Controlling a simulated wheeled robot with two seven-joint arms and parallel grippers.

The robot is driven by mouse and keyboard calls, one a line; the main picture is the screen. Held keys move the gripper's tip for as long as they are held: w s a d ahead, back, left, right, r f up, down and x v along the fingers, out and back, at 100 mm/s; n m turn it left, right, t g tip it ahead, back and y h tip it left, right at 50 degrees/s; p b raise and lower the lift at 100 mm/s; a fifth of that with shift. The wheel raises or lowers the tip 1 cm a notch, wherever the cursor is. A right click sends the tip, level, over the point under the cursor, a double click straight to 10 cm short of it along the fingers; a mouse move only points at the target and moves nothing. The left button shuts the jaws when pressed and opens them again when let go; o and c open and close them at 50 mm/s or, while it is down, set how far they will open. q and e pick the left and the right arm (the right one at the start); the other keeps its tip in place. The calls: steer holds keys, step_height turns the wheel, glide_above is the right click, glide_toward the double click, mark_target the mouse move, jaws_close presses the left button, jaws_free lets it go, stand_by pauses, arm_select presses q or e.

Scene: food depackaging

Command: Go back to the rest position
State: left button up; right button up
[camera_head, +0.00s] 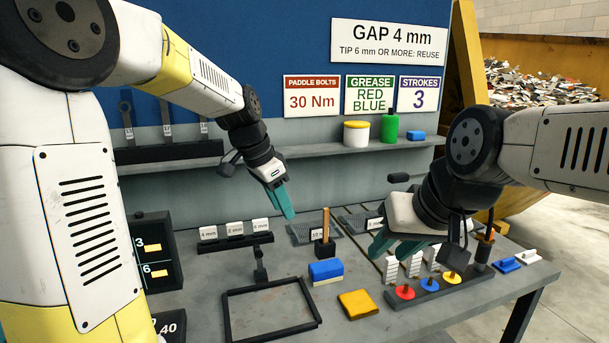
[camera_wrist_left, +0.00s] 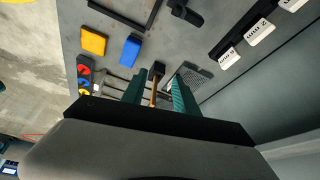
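My left gripper (camera_head: 284,203) hangs in the air above the back of the grey table (camera_head: 190,290), fingers pointing down. In the left wrist view its two teal fingers (camera_wrist_left: 158,92) are apart, with nothing held between them. The wooden-handled tool (camera_head: 325,236) stands on the table apart from this gripper; its handle shows beyond the finger gap in the wrist view. My right gripper (camera_head: 398,246) is above the right part of the table, near the white upright pieces (camera_head: 391,268). Its teal fingers look spread, and I see nothing between them.
A rack with coloured knobs (camera_head: 428,290) lies below my right arm. A shelf (camera_head: 345,150) with containers runs along the back wall. A scrap-filled skip (camera_head: 540,90) stands behind right.

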arm_select(q)
steer(key=s+a+n+t, duration=0.1)
steer(key=s+a+n, duration=0.2)
steer(key=s, duration=0.3)
steer(key=s+a+r+n+t+y, duration=0.1)
steer(key=s+a+n, duration=0.2)
steer(key=s, duration=0.4)
steer(key=s+a+r+n+t, duration=0.1)
steer(key=s+a+n, duration=0.1)
steer(key=s+n, duration=0.3)
steer(key=shift+s+a+r+t, duration=0.15)
steer(key=shift+s+a+t, duration=0.2)
steer(key=shift+s, duration=0.9)
